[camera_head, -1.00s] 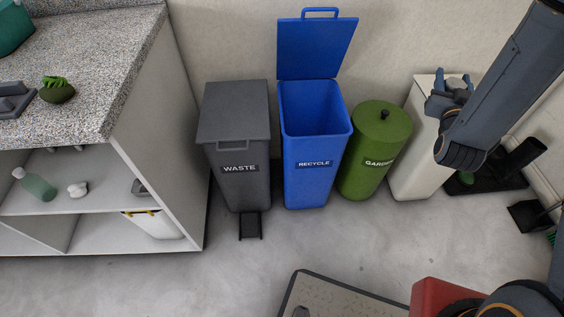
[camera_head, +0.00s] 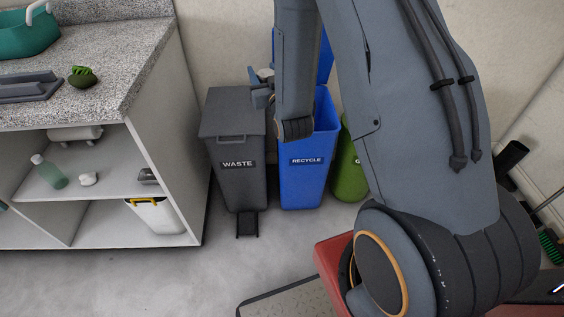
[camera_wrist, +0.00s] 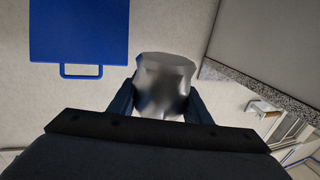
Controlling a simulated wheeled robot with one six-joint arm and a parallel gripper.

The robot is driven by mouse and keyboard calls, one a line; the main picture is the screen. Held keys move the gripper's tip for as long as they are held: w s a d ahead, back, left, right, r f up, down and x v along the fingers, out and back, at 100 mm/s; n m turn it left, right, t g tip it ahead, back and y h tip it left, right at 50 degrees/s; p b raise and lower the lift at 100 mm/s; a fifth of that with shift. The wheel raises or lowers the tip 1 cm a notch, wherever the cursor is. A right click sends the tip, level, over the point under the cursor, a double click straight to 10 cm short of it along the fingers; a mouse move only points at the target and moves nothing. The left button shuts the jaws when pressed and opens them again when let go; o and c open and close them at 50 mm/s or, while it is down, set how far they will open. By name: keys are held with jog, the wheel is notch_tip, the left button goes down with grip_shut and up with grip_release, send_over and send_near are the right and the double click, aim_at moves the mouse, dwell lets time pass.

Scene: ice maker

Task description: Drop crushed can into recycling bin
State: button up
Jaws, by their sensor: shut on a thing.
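The crushed can (camera_wrist: 165,85) is silver and dented, held between my gripper's two fingers in the wrist view. My gripper (camera_head: 262,76) is shut on it, up at the back edge of the waste bin and left of the recycling bin's opening in the head view; the can is hardly visible there. The blue recycling bin (camera_head: 303,175) is labelled RECYCLE and its lid is raised. My arm hides much of its opening and lid. The open blue lid (camera_wrist: 80,30) with its handle shows at upper left in the wrist view.
The grey waste bin (camera_head: 236,180), lid closed, stands left of the recycling bin. A green garden bin (camera_head: 347,175) stands to its right, partly behind my arm. A counter (camera_head: 150,75) with open shelves is at left.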

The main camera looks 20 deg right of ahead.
jog(key=w+d+f+m+h+b, duration=0.1)
jog(key=w+d+f+h+b, duration=0.1)
jog(key=w+d+f+b, duration=0.7)
jog(key=w+d+f+m+h+b, duration=0.1)
jog(key=w+d+f+b, duration=0.45)
jog(key=d, duration=0.85)
jog(key=shift+w+a+f+b, duration=0.1)
jog(key=shift+w+f+b, duration=0.15)
jog(key=shift+f, duration=0.5)
jog(key=shift+w+d+f+b, duration=0.1)
jog(key=shift+f+b, duration=0.15)
jog(key=shift+f, duration=0.5)
jog(key=shift+w+a+f+b, duration=0.1)
jog(key=shift+w+f+b, duration=0.15)
jog(key=shift+f, duration=0.5)
jog(key=o, duration=1.1)
jog(key=shift+c, duration=0.2)
jog(key=shift+r, duration=0.1)
notch_tip(320, 180, up, 10)
jog(key=p, duration=0.1)
jog(key=shift+p, duration=0.3)
